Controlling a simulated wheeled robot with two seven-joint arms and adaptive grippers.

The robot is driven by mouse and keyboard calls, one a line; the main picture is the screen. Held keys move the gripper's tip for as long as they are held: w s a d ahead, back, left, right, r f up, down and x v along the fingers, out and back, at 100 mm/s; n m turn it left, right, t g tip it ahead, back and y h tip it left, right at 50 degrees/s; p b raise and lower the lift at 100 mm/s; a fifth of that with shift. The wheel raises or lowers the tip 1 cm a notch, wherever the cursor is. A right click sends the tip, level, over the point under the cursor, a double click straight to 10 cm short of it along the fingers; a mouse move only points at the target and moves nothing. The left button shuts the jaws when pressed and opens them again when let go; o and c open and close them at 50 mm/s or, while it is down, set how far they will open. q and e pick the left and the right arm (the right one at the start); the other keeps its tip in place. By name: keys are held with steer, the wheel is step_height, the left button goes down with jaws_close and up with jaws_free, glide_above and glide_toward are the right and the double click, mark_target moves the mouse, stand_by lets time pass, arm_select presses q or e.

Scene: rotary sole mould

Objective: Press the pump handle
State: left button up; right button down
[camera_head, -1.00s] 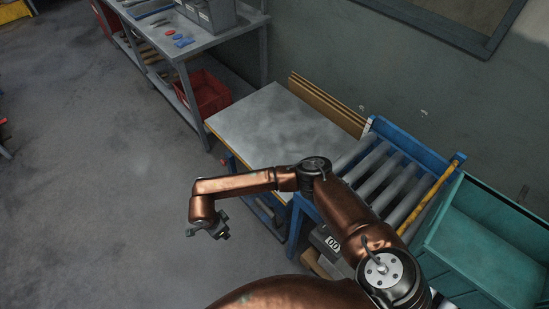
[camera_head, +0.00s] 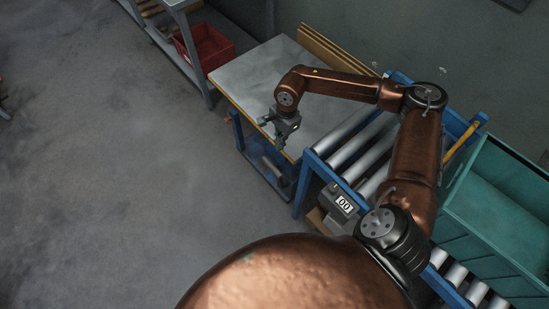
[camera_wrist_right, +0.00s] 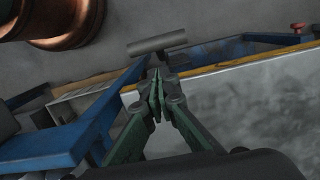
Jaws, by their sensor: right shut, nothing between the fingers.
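The pump handle appears to be a grey cylindrical bar (camera_head: 272,167) low beside the blue frame under the grey-topped table. In the right wrist view the grey bar (camera_wrist_right: 157,44) lies crosswise just beyond my fingertips, with a visible gap in the picture. My right gripper (camera_head: 281,139) hangs at the table's front edge, above the bar in the head view. In the right wrist view its green fingers (camera_wrist_right: 157,78) are together with nothing between them. My left gripper is not in view.
The grey-topped table (camera_head: 243,77) has a yellow front edge and a blue frame. A roller conveyor (camera_head: 345,147) with a counter box (camera_head: 343,203) stands to its right, then a teal bin (camera_head: 495,190). A red crate (camera_head: 205,45) is at the back left.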

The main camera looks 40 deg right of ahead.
steer(key=shift+d+r, duration=0.1)
stand_by(0.3)
steer(key=f, duration=0.3)
steer(key=f+b, duration=0.1)
steer(key=f, duration=0.2)
steer(key=a+f+b, duration=0.1)
steer(key=f, duration=0.2)
steer(key=shift+a, duration=0.1)
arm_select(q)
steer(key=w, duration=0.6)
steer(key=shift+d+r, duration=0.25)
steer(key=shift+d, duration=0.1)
arm_select(e)
steer(key=shift+f, duration=0.5)
